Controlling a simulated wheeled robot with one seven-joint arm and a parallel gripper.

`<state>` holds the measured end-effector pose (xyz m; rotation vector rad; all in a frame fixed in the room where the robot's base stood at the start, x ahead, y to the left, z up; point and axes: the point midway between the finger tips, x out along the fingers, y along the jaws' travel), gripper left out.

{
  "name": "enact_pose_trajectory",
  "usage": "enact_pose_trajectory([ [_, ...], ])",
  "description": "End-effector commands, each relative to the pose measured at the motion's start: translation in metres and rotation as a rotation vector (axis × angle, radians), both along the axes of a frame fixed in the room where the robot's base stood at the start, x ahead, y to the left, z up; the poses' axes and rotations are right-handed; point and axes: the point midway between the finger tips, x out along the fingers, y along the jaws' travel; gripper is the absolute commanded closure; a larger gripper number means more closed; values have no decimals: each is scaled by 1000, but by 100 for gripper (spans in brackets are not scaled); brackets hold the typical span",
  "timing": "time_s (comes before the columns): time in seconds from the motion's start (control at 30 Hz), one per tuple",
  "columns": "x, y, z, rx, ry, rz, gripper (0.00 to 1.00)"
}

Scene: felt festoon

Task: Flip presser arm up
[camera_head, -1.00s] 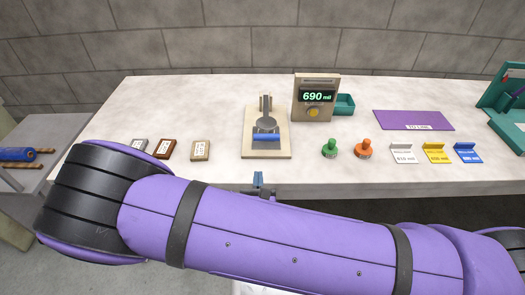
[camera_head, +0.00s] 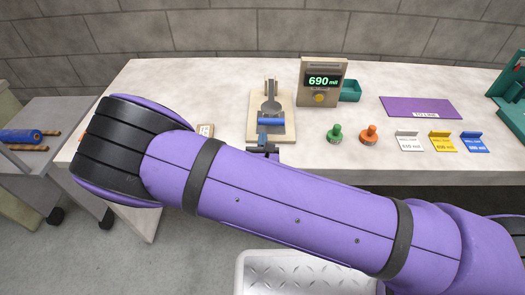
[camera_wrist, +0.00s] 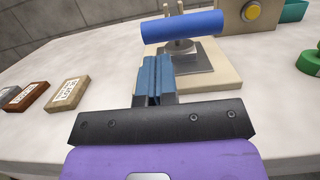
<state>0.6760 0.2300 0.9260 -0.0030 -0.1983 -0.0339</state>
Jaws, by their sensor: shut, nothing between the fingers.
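The presser (camera_head: 271,112) stands on a beige base board near the table's front edge. Its arm ends in a blue roller handle (camera_head: 270,121), which lies low over the front of the base. In the wrist view the blue handle (camera_wrist: 182,26) crosses just beyond my fingertips, with a round metal pad (camera_wrist: 180,46) under it over a grey plate. My gripper (camera_wrist: 154,62) is shut and empty, its blue fingers just short of the handle. In the head view my gripper (camera_head: 262,140) is at the front edge of the base; whether it touches the handle I cannot tell.
A display box (camera_head: 321,83) reading 690 mil stands behind right of the presser. Green (camera_head: 335,133) and orange (camera_head: 369,134) knobs stand to the right, then several small signs. A tan labelled block (camera_wrist: 67,94) lies left. A purple mat (camera_head: 420,107) lies farther right.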

Motion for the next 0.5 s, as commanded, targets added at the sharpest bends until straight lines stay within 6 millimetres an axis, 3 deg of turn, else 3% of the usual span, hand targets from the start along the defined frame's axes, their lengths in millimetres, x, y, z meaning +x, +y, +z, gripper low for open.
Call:
enact_pose_trajectory([
  [0.2, 17, -1, 3, 0, 0, 0, 100],
  [0.5, 19, -1, 4, -1, 0, 0, 100],
])
